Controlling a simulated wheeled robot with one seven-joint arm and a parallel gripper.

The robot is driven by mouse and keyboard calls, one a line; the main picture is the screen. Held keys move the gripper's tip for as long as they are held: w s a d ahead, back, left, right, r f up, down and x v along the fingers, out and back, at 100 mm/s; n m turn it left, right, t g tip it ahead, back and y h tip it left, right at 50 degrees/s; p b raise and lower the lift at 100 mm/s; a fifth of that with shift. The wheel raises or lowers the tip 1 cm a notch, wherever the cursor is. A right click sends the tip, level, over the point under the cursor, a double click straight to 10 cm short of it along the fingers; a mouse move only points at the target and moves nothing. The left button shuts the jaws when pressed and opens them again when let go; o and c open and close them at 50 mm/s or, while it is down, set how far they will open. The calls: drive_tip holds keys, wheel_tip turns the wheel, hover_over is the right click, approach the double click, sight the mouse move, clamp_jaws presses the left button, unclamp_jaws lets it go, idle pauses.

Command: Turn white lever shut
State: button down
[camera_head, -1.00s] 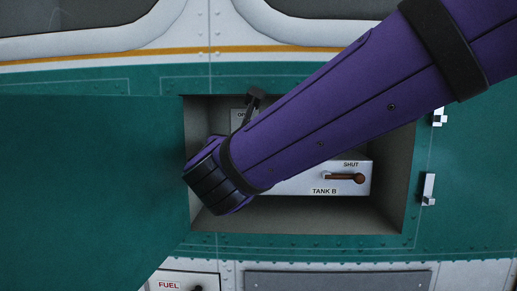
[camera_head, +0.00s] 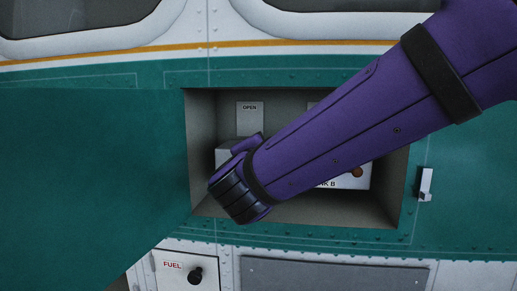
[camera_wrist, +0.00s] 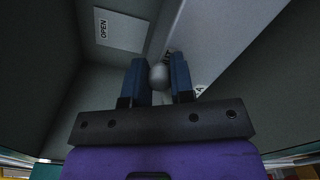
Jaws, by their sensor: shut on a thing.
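In the wrist view, my gripper (camera_wrist: 158,78) has its two blue fingers on either side of a pale round knob, the end of the white lever (camera_wrist: 158,74). The fingers are shut on it, and the rest of the lever is mostly hidden. The white valve box (camera_head: 224,158) sits in the recess in the head view. My purple arm crosses in front and hides the gripper and lever there. The OPEN label (camera_head: 250,112) stands on the recess's back wall, and also shows in the wrist view (camera_wrist: 118,30).
A brown-ended lever (camera_head: 357,172) shows at the right of the box, above a partly covered TANK B label. The open green door (camera_head: 90,180) stands at the left of the recess. A latch (camera_head: 426,185) is at the right, and a FUEL panel (camera_head: 185,268) is below.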

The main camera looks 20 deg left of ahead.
drive_tip(key=f+m, duration=0.1)
drive_tip(key=m, duration=0.1)
drive_tip(key=f+m, duration=0.1)
drive_tip(key=m, duration=0.1)
drive_tip(key=shift+w+d, duration=0.1)
drive_tip(key=shift+d, duration=0.25)
drive_tip(key=shift+f+m, duration=0.45)
drive_tip(key=shift+m, duration=0.45)
drive_tip(key=c, duration=1)
unclamp_jaws()
drive_tip(key=v, duration=1.1)
drive_tip(key=shift+f, duration=0.1)
drive_tip(key=shift+w, duration=0.1)
